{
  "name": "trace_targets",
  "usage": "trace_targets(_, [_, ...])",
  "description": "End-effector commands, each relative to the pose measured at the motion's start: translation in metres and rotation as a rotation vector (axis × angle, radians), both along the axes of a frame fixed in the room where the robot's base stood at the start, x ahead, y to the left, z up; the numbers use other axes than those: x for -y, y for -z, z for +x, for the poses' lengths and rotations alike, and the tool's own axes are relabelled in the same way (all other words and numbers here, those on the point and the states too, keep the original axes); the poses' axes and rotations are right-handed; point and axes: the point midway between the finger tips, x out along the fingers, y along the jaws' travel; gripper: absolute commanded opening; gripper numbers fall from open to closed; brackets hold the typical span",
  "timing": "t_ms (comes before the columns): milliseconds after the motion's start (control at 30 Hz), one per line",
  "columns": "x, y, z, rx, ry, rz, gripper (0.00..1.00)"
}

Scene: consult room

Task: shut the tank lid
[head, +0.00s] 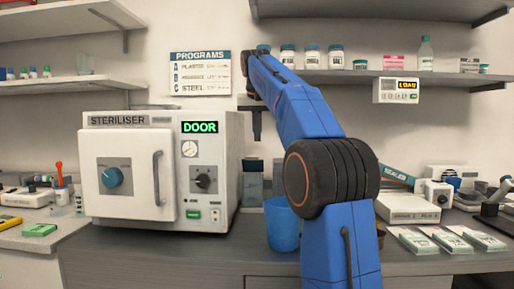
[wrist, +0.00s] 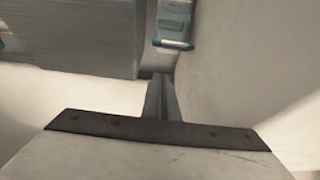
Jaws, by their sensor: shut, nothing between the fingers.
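I cannot tell whether this is the tank lid, and no tank opening shows. My gripper (head: 257,138) points down just right of the steriliser's upper right edge, apart from the shelf above. In the wrist view its narrow fingers (wrist: 160,82) are together with nothing between them.
A blue cup (head: 282,228) stands on the counter below my arm. A shelf with several jars (head: 310,57) hangs above. A white sealer (head: 408,208) and several packets (head: 445,240) lie at the right. Bare counter front (head: 180,246) shows below the steriliser.

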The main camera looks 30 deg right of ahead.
Motion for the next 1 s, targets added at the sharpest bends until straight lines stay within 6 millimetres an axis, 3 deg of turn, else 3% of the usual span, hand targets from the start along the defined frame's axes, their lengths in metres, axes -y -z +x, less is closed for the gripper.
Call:
trace_targets(133, [0.006, 0.023, 0.007, -0.001, 0.000, 0.001, 0.00])
trace_targets(400, [-0.008, 0.039, -0.012, 0.000, -0.001, 0.000, 0.00])
trace_targets(1000, [-0.012, 0.045, -0.018, 0.002, 0.000, -0.001, 0.00])
